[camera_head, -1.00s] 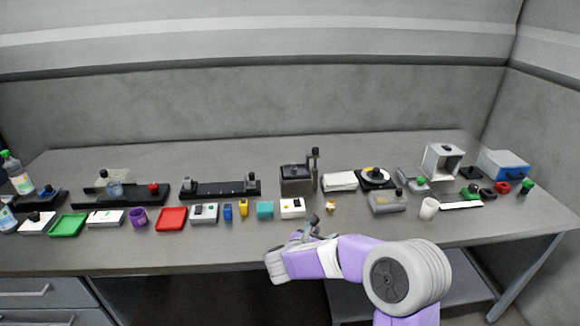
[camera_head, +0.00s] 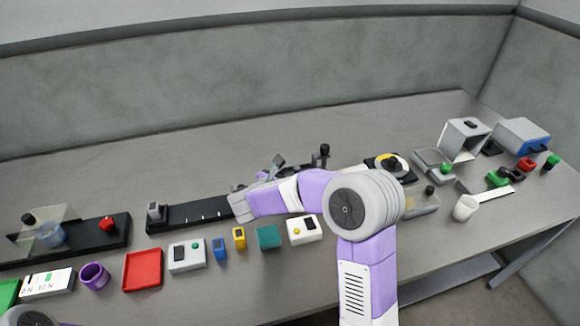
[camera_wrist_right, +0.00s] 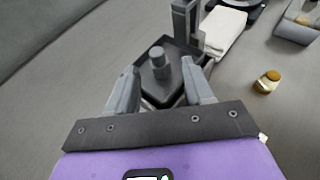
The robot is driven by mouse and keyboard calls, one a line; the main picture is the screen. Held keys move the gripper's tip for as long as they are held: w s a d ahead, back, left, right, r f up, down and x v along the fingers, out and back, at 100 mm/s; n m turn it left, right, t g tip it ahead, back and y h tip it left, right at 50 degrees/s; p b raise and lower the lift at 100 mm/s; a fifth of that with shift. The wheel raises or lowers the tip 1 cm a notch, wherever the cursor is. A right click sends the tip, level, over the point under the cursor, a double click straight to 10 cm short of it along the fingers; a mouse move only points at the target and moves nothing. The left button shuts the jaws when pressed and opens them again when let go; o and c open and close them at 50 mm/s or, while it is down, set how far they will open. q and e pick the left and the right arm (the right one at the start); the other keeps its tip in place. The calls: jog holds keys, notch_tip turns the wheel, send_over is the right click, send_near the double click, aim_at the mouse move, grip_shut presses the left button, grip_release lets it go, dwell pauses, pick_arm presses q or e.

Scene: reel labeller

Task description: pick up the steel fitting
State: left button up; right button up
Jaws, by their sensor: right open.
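A short grey steel cylinder (camera_wrist_right: 158,62), which looks like the steel fitting, stands upright on a dark block fixture (camera_wrist_right: 152,90) in the right wrist view. My right gripper (camera_wrist_right: 159,72) is open, with one finger on each side of the cylinder in that picture. I cannot tell whether the fingers reach down to its height. In the head view my right gripper (camera_head: 277,165) is over the back middle of the bench, and my arm and gripper hide most of the fixture and the fitting. My left gripper is not in view.
An upright post (camera_wrist_right: 183,22) rises on the fixture's far side, close to the right finger. A white box (camera_wrist_right: 224,30) and a small brass-coloured piece (camera_wrist_right: 267,82) lie to the right. A black rail (camera_head: 188,216) lies left of the gripper. The bench behind is clear.

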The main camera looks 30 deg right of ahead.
aim_at(296, 169)
jog(key=shift+w+d+f, duration=0.1)
jog(key=shift+d+f, duration=0.1)
jog(key=shift+d, duration=0.25)
jog(key=x, duration=0.5)
jog(key=shift+w+r, duration=0.3)
jog(key=shift+w, duration=0.05)
grip_shut()
